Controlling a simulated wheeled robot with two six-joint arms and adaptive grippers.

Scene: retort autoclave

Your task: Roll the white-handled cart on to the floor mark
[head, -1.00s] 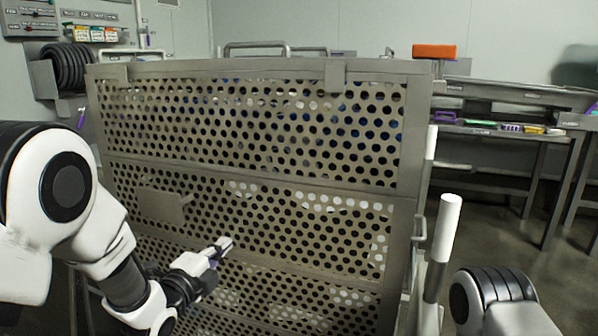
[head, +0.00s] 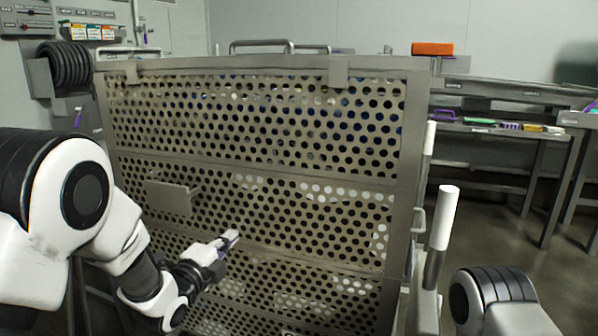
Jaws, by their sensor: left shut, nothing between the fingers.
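The cart is a tall grey cage with perforated panels (head: 255,180) and fills the middle of the head view. A white handle grip (head: 446,217) stands upright on a metal post at its right side, with another white grip (head: 429,138) behind it. My left gripper (head: 231,238) is shut and empty, in front of the lower perforated panel; I cannot tell whether it touches it. My right arm shows only as a link at the lower right; its gripper is out of view. The floor mark is not in sight.
A coiled black hose (head: 66,69) and a control panel (head: 52,18) are on the left wall. Open floor (head: 490,225) shows at right.

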